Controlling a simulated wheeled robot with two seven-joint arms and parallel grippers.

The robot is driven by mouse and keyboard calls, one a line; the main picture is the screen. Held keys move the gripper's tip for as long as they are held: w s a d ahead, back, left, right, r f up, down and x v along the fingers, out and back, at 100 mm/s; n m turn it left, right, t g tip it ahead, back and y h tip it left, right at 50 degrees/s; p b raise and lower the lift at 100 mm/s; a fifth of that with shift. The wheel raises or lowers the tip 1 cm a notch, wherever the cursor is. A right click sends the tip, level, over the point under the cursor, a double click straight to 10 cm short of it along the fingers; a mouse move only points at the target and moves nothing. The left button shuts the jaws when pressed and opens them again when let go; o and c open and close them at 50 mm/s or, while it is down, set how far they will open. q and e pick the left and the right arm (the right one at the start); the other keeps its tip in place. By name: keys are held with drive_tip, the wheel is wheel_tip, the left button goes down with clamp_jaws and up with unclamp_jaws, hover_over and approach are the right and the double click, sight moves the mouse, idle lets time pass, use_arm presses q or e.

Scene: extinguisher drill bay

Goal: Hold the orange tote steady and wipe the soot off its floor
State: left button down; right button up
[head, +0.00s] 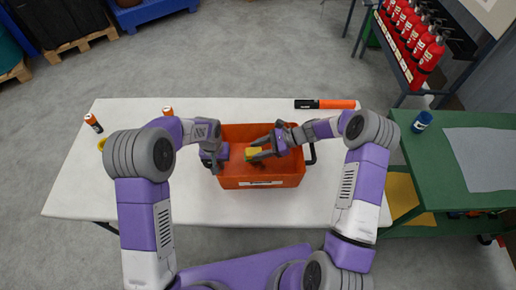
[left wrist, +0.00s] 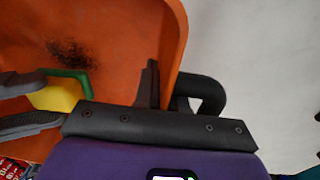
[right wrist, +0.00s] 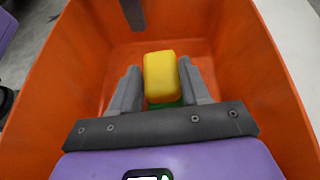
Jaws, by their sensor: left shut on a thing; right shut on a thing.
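The orange tote (head: 262,182) stands on the white table, open side up, with a black handle at its right end. My left gripper (head: 215,160) is shut on the tote's left end wall by the other black handle (left wrist: 208,92); one finger is inside the tote. My right gripper (head: 258,150) reaches into the tote, shut on a yellow and green sponge (right wrist: 160,72), yellow face towards the wrist. The sponge is low over the floor; I cannot tell if it touches. A dark soot patch (left wrist: 75,55) lies on the tote floor close to the sponge, partly hidden in the head view.
A green bench (head: 470,205) with a blue can (head: 421,121) adjoins at right. Red extinguishers (head: 412,30) stand on a rack behind.

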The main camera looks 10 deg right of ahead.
drive_tip(key=shift+s+d+f, duration=0.15)
drive_tip(key=shift+s+f, duration=0.25)
drive_tip(key=shift+f, duration=0.15)
drive_tip(key=shift+s+d+f, duration=0.15)
drive_tip(key=shift+s+f, duration=0.2)
drive_tip(key=shift+f, duration=0.2)
drive_tip(key=shift+w+d+r, duration=0.1)
drive_tip(key=shift+d+r, duration=0.1)
drive_tip(key=shift+r, duration=1.35)
drive_tip(key=shift+w+a+r, duration=0.1)
drive_tip(key=shift+a+r, duration=0.05)
drive_tip(key=shift+r, duration=0.1)
drive_tip(key=shift+r, duration=0.1)
